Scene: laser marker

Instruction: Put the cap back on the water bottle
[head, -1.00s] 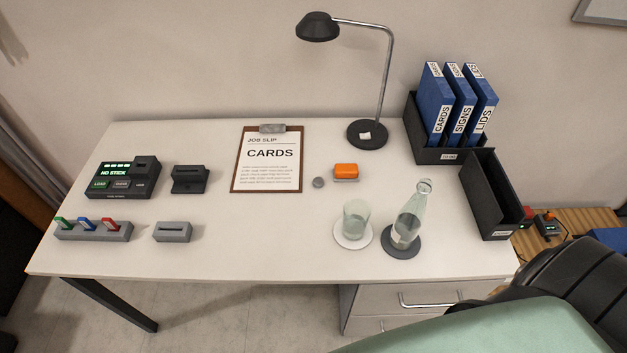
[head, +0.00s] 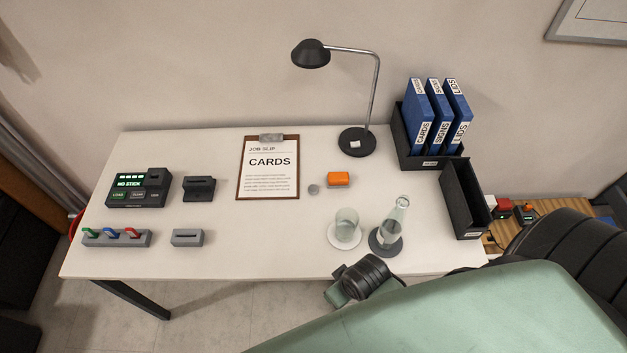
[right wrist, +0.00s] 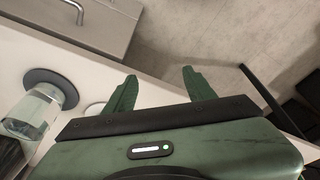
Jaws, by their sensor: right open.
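The clear glass water bottle (head: 391,228) stands upright on a dark round coaster (head: 374,242) near the desk's front right. Its mouth looks bare. A small grey disc (head: 314,189), which looks like the cap, lies on the desk left of an orange block. In the right wrist view, my right gripper (right wrist: 160,91) is open and empty, its green fingers spread at the desk's front edge. The bottle (right wrist: 33,112) is left of the fingers there, apart from them. In the head view, my right wrist is low by the front edge. My left gripper is not in view.
A drinking glass (head: 346,224) on a white coaster (head: 343,242) stands just left of the bottle. The orange block (head: 339,179), clipboard (head: 268,196) and lamp (head: 357,143) are behind. A black tray (head: 463,201) stands to the right. The desk's front middle is clear.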

